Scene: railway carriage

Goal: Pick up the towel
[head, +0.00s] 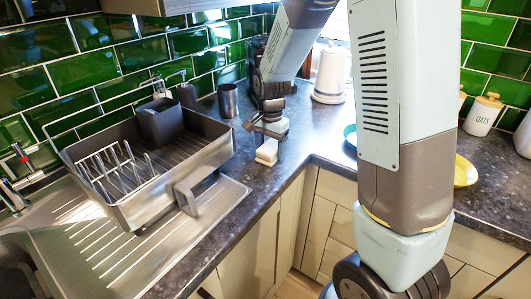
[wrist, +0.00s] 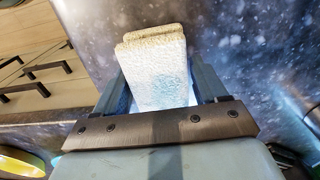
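The towel (wrist: 158,70) is a small pale, folded, thick block with more than one layer. In the wrist view it lies between the two fingers of my gripper (wrist: 162,88), with one finger on each side, very close to its edges. In the head view the towel (head: 266,153) shows low at the counter, beneath and beside my gripper (head: 272,132). I cannot tell whether the fingers press on it or whether it is clear of the counter.
A dish rack (head: 205,165) stands on the steel drainer (head: 150,245) to the left. A metal cup (head: 228,100) and a white canister (head: 330,75) stand behind. The dark counter (head: 240,180) has a front edge close to the towel. A yellow bowl (head: 465,172) is at right.

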